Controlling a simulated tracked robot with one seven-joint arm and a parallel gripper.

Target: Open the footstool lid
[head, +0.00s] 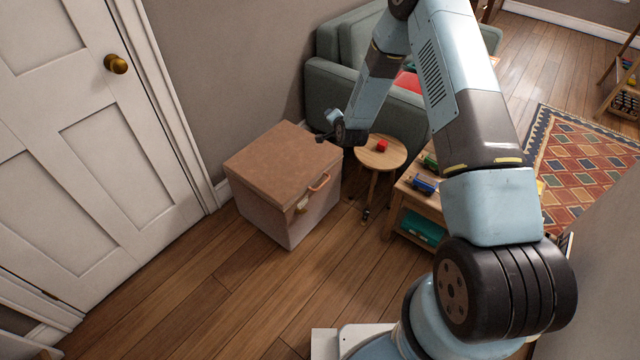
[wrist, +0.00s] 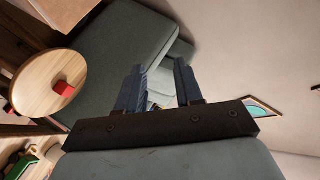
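The footstool (head: 280,205) is a pale box with a flat tan-brown lid (head: 283,162). It stands on the floor between the door and the small round table, and the lid looks shut. A looped handle (head: 319,184) is on the lid's front edge, with a brass-coloured clasp (head: 302,204) below it. My gripper (head: 325,136) is above the footstool's back right corner, away from the handle. In the wrist view my gripper (wrist: 160,85) has its two fingers apart with nothing seen held between them.
A round wooden stool (head: 367,150) with a red block (head: 382,146) stands right of the footstool. A low wooden shelf (head: 402,190) with toys is further right. A grey-green armchair (head: 330,85) is behind. The floor (head: 230,275) in front is clear.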

